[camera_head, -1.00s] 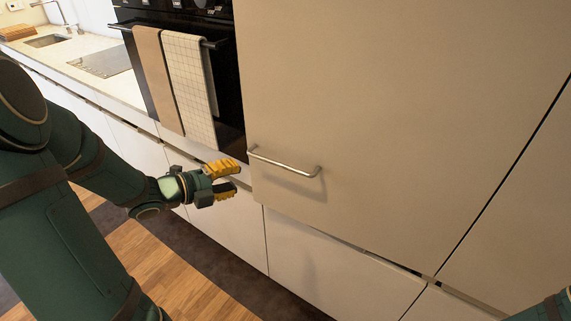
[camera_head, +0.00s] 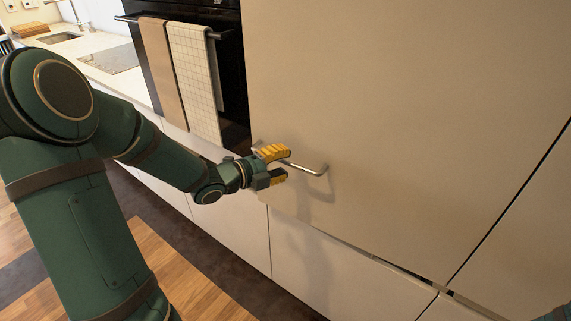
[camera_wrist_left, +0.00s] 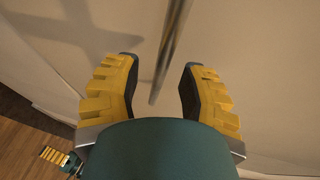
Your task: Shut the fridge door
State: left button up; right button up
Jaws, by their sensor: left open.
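The fridge door (camera_head: 400,120) is the large beige panel in the head view, with a metal bar handle (camera_head: 318,170) near its lower left. The door looks flush or almost flush with the neighbouring panels; I cannot tell if a small gap is left. My left gripper (camera_head: 285,165) is at the left end of the handle with its yellow fingers apart. In the left wrist view the handle (camera_wrist_left: 172,45) runs between the two open fingers (camera_wrist_left: 158,82), not pinched. The gripper hides the handle's left end in the head view.
A black oven (camera_head: 232,80) with a beige towel (camera_head: 162,65) and a checked towel (camera_head: 193,80) on its bar is left of the door. Lower cabinet fronts (camera_head: 330,270) run below. A counter with a sink (camera_head: 60,38) is at the far left.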

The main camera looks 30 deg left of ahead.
aim_at(290, 157)
pick_arm(q)
jog(key=shift+x, duration=0.75)
jog(key=shift+c, duration=0.4)
grip_shut()
jog(key=shift+w+a+m, duration=0.1)
jog(key=shift+w+m, duration=0.2)
jog(key=shift+w, duration=0.75)
jog(key=shift+o, duration=0.4)
grip_release()
jog(key=shift+s, duration=0.1)
